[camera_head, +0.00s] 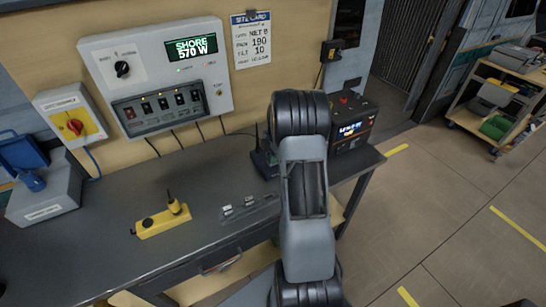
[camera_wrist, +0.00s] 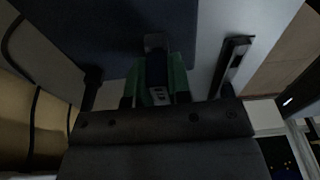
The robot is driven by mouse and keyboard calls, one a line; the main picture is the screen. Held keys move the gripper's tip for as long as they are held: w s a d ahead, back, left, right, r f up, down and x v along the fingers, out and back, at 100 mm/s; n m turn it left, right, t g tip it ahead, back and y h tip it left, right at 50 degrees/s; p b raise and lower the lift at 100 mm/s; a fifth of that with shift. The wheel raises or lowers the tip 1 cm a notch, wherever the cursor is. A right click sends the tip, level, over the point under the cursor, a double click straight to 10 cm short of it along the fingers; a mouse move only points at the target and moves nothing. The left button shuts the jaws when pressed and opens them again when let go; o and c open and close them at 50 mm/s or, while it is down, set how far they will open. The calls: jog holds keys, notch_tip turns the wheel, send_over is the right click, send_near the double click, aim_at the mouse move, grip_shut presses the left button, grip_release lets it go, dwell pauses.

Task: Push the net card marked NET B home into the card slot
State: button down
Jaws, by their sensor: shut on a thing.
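In the wrist view my gripper (camera_wrist: 158,72) is shut on a green card (camera_wrist: 178,78) with a dark block and small pale ports facing me. I take it for the net card; no NET B marking is readable on it. The card's far end is close to a dark blue body (camera_wrist: 105,35); I cannot tell whether it touches or sits in a slot. In the head view a dark blue box with antennas (camera_head: 263,160) stands on the bench, partly behind my arm. My gripper, the card and the card slot are hidden there.
A dark tray (camera_head: 258,208) with small pale-labelled pieces lies on the bench (camera_head: 100,235). A black power unit (camera_head: 352,122) stands behind my arm.

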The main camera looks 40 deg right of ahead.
jog(key=c, duration=1)
grip_release()
jog(key=shift+s+f, duration=0.1)
jog(key=shift+f, duration=0.2)
jog(key=shift+r, duration=0.1)
jog(key=r, duration=0.4)
jog(key=d+r, duration=0.1)
jog(key=r, duration=0.8)
jog(key=shift+s+d+r+b, duration=0.1)
jog(key=shift+d+r+b, duration=0.25)
jog(key=shift+d, duration=0.05)
